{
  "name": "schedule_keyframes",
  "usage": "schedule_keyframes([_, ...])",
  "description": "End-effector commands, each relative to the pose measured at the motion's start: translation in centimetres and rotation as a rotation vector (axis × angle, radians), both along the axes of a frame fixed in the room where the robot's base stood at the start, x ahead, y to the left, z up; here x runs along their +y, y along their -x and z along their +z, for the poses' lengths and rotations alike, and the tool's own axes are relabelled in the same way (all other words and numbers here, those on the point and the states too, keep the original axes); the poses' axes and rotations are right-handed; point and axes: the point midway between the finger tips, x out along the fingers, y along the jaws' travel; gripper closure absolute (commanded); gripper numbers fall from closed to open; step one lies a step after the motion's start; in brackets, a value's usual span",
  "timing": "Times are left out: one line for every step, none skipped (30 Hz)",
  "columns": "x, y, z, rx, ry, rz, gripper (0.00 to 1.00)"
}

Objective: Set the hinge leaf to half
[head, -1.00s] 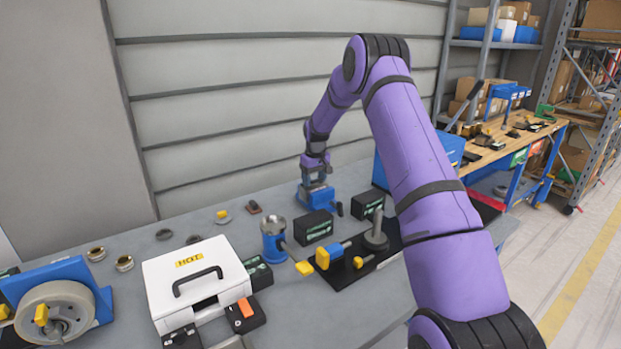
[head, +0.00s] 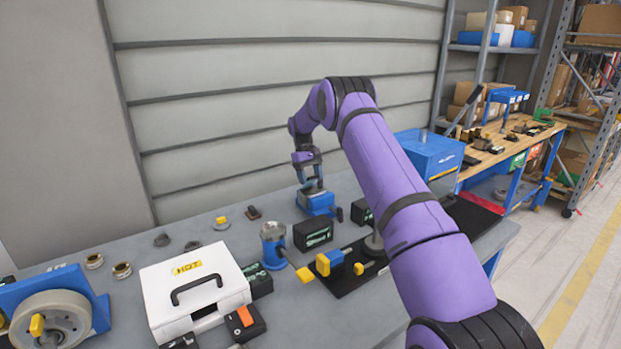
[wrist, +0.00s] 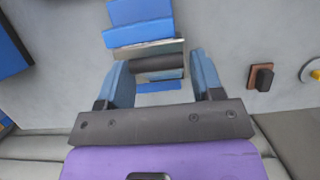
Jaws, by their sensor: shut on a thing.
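The blue hinge fixture (head: 318,204) stands at the back of the grey bench, near the wall, with a small black knob at its right side. My gripper (head: 310,182) reaches down to it from behind and above. In the wrist view my gripper (wrist: 159,66) has its two blue fingers on either side of the hinge leaf's dark round bar (wrist: 158,62), shut on it. A thin grey plate edge (wrist: 146,48) and the blue fixture body (wrist: 140,22) lie just beyond the bar. The leaf's angle is hard to read because the fingers cover it in the head view.
A black box (head: 313,233) stands in front of the fixture. A blue case (head: 432,155) stands to the right, partly behind my arm. A small brown block (head: 253,213) lies left of the fixture. A white HOT case (head: 195,285) sits front left.

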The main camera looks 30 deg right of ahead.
Motion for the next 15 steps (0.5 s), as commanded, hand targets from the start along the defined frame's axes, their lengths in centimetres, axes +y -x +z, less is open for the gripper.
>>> schedule_keyframes([0.05, -0.05, 0.03, 0.0, 0.0, 0.0, 0.82])
schedule_keyframes([0.05, -0.04, 0.04, 0.001, 0.0, 0.0, 0.82])
schedule_keyframes([0.05, -0.04, 0.04, 0.001, 0.0, 0.0, 0.82])
schedule_keyframes([0.06, -0.04, 0.04, 0.001, 0.0, 0.001, 0.82])
schedule_keyframes([0.06, -0.04, 0.04, 0.001, 0.0, 0.001, 0.82])
schedule_keyframes([0.06, -0.04, 0.04, 0.001, 0.0, 0.001, 0.82])
schedule_keyframes([0.06, -0.04, 0.04, 0.001, 0.0, 0.001, 0.82])
schedule_keyframes([0.06, -0.04, 0.04, 0.001, 0.0, 0.001, 0.82])
schedule_keyframes([0.06, -0.04, 0.04, 0.001, 0.0, 0.001, 0.82])
schedule_keyframes([0.07, -0.04, 0.04, 0.0, 0.0, 0.001, 0.82])
schedule_keyframes([0.07, -0.04, 0.04, 0.0, 0.0, 0.001, 0.37])
schedule_keyframes([0.07, -0.04, 0.04, 0.0, 0.0, 0.001, 0.28])
schedule_keyframes([0.07, -0.04, 0.04, 0.0, 0.0, 0.001, 0.21])
schedule_keyframes([0.06, -0.04, 0.04, 0.0, 0.0, 0.001, 0.14])
schedule_keyframes([0.06, -0.04, 0.03, 0.001, 0.0, 0.001, 0.14])
